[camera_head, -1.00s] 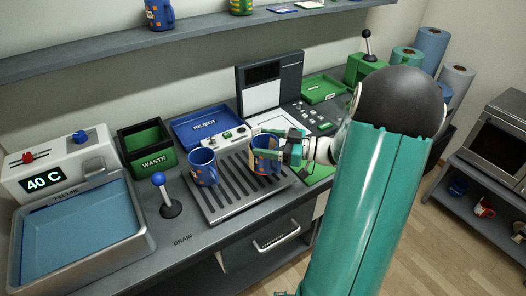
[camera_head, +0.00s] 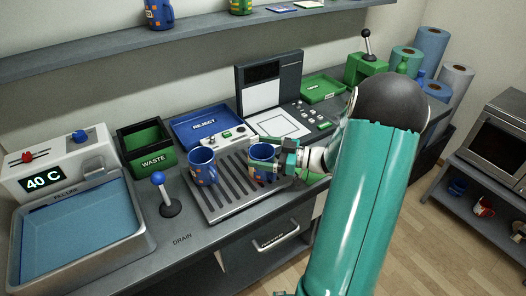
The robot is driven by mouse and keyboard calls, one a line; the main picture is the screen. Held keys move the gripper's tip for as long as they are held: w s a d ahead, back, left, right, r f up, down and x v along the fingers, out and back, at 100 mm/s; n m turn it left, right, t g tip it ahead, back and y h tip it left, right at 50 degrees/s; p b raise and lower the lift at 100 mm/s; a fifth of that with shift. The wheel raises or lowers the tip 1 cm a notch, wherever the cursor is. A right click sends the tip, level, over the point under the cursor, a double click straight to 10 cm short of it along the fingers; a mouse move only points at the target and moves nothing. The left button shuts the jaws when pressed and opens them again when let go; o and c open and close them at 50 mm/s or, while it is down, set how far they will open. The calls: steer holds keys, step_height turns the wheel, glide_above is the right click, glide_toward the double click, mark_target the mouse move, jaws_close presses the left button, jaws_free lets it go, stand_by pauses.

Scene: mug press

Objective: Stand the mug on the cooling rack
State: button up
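One blue mug with orange patches (camera_head: 202,168) stands upright on the grey slotted drain rack (camera_head: 222,204). A second, similar mug (camera_head: 261,163) is upright at the right part of the same rack, low over or on the slats. I cannot tell if its base touches. My gripper (camera_head: 277,158) is at this second mug's right side, reaching in from the right. The fingers overlap the mug's right edge and hide its handle side. Whether they grip it or stand apart is too small to tell.
A blue reject tray (camera_head: 207,119), a green waste bin (camera_head: 147,148) and a small control box lie behind the rack. A blue-knobbed lever (camera_head: 160,181) stands left of it, beside a water basin (camera_head: 78,232). A press panel (camera_head: 270,84) stands behind right.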

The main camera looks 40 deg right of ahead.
steer(key=shift+r, duration=0.1)
steer(key=v, duration=1.2)
